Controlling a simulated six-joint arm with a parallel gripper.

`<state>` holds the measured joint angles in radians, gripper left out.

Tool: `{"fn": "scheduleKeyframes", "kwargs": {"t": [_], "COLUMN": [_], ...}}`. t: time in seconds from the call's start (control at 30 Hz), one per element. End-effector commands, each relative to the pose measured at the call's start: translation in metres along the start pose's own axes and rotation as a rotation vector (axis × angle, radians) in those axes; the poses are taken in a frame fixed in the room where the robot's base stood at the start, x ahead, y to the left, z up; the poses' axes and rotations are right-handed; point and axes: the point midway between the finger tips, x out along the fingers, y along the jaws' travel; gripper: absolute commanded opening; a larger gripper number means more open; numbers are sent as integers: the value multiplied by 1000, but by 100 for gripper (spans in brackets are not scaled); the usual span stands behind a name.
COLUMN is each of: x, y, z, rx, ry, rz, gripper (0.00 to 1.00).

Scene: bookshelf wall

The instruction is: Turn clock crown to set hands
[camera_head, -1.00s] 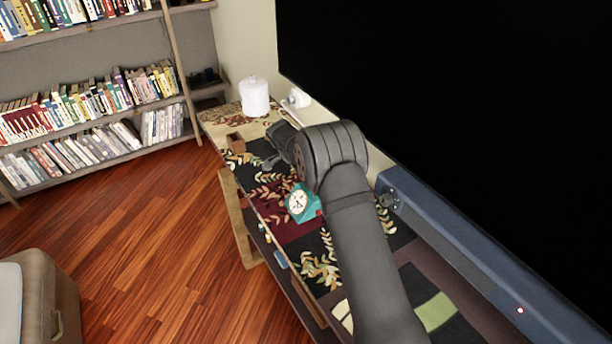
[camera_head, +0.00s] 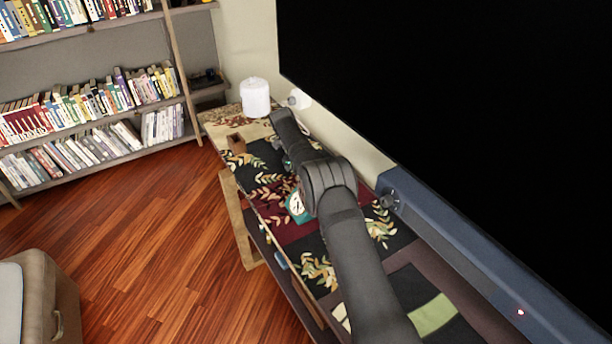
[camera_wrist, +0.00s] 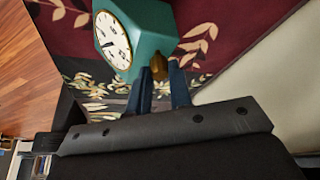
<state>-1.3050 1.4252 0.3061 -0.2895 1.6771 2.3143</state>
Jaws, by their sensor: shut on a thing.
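A teal box-shaped clock (camera_wrist: 148,28) with a white round face stands on the patterned cloth in the wrist view. Its brass crown (camera_wrist: 159,67) sticks out from the side facing my gripper (camera_wrist: 160,80). The two dark fingers are shut on the crown, one on each side of it. In the head view the clock (camera_head: 297,204) is partly hidden behind my arm, with part of its face showing. My fingertips and the crown are hidden there.
The clock stands on a narrow table with a leaf-patterned cloth (camera_head: 318,268). A white cylinder (camera_head: 256,98) and a small brown box (camera_head: 236,144) are at the far end. A large black screen (camera_head: 450,120) and a blue-grey bar (camera_head: 470,262) flank the right side.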

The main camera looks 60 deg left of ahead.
Motion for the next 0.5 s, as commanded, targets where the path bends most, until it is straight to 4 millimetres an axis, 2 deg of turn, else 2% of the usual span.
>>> {"fn": "scheduleKeyframes", "kwargs": {"t": [0.2, 0.5], "x": [1, 1], "y": [-1, -2], "z": [0, 0], "rx": [145, 263], "ry": [0, -1], "rz": [61, 109], "gripper": [0, 0]}}
